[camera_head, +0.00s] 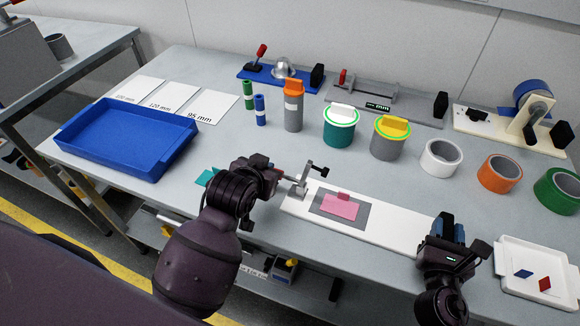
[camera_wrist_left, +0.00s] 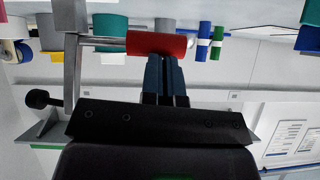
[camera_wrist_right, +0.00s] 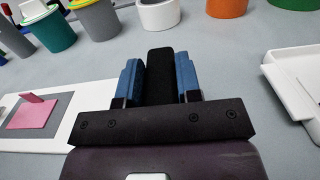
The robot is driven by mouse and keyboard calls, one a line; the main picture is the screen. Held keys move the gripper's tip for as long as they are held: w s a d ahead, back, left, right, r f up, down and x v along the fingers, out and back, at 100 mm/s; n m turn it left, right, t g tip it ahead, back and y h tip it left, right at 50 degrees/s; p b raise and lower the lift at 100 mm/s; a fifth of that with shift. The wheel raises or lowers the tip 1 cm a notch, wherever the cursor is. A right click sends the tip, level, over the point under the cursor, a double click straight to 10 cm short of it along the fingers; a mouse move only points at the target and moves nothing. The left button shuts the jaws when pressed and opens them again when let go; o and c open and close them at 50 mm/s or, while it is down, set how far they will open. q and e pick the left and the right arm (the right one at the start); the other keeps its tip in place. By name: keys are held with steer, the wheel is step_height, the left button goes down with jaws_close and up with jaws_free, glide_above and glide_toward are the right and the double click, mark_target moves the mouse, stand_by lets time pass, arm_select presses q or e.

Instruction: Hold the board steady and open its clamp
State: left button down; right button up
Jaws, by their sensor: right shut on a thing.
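The white board (camera_head: 388,230) lies along the front of the table, with a pink piece (camera_head: 338,207) on a grey rectangle at its middle. The metal clamp (camera_head: 302,184) stands at its left end. My left gripper (camera_head: 282,176) is at the clamp; in the left wrist view its blue fingers (camera_wrist_left: 166,76) are together, tips against the red clamp handle (camera_wrist_left: 158,44). The head view hides that handle. My right gripper (camera_head: 447,228) is at the board's right end. In the right wrist view its blue fingers (camera_wrist_right: 158,80) are shut on a black block (camera_wrist_right: 160,65).
A blue tray (camera_head: 62,140) is at the left and a white tray (camera_head: 508,286) at the right front. Several cups and rolls, such as an orange roll (camera_head: 498,174), stand behind the board. Other clamp fixtures, including a blue-based one (camera_head: 300,80), line the back.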

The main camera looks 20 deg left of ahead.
arm_select(q)
steer(key=shift+a, duration=0.1)
arm_select(e)
steer(key=shift+f, duration=0.3)
arm_select(q)
steer(key=v, duration=1.2)
arm_select(e)
steer(key=o, duration=0.9)
steer(key=shift+o, duration=1)
steer(key=shift+r, duration=0.2)
arm_select(q)
steer(key=shift+w, duration=0.1)
arm_select(e)
steer(key=shift+s, duration=0.1)
